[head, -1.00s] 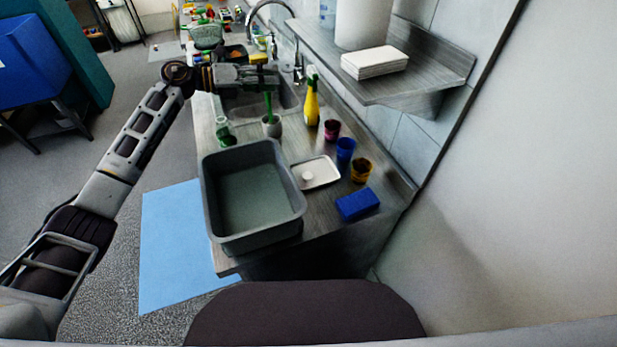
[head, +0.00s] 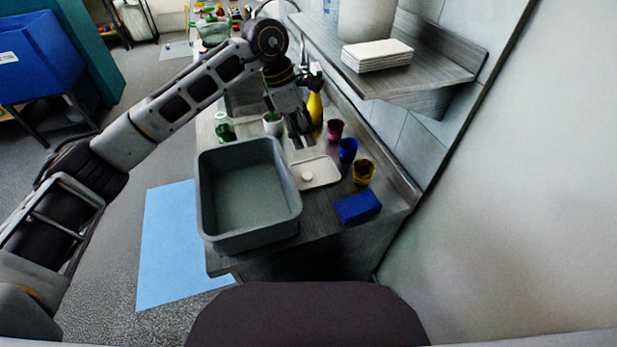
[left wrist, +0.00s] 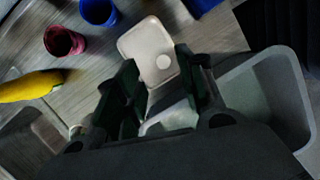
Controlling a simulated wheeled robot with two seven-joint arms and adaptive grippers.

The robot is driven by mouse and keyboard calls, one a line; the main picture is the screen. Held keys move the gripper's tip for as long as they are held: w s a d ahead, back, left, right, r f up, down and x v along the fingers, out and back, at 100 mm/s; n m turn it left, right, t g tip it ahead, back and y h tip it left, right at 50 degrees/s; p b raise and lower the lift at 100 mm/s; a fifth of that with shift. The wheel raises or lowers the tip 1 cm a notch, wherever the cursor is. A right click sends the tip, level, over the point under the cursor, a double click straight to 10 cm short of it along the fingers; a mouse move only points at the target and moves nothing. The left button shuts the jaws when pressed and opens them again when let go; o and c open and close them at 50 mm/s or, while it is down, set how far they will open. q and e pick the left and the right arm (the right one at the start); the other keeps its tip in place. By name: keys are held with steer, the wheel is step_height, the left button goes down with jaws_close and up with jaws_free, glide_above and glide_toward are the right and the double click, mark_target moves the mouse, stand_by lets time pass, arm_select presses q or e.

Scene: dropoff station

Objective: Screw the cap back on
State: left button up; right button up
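A small round white cap (head: 307,177) lies on a pale shallow tray (head: 327,171) on the counter. In the left wrist view the cap (left wrist: 163,62) and tray (left wrist: 141,43) show just beyond my fingertips. A small green bottle (head: 224,131) stands behind the grey tub; its top is too small to read clearly. My left gripper (head: 302,143) points down above the counter, behind the tray. In the left wrist view its fingers (left wrist: 160,82) are apart with nothing held between them. My right gripper is not in view.
A grey tub (head: 204,205) stands left of the tray. A yellow bottle (head: 315,107) and white pot (head: 273,125) stand behind. A shelf (head: 440,68) overhangs the right.

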arm_select(q)
steer(key=shift+s+a+f+m+t+y, duration=0.3)
steer(key=shift+s+a+m+y, duration=0.15)
steer(key=shift+y, duration=0.55)
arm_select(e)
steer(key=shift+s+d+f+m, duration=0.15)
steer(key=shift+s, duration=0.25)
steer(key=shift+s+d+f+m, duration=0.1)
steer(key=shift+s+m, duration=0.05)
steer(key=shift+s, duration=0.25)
arm_select(q)
glide_above(305, 176)
step_height(305, 176, down, 8)
steer(key=shift+a+r, duration=0.1)
steer(key=shift+r, duration=0.1)
steer(key=shift+f+p, duration=0.3)
steer(key=shift+f, duration=0.1)
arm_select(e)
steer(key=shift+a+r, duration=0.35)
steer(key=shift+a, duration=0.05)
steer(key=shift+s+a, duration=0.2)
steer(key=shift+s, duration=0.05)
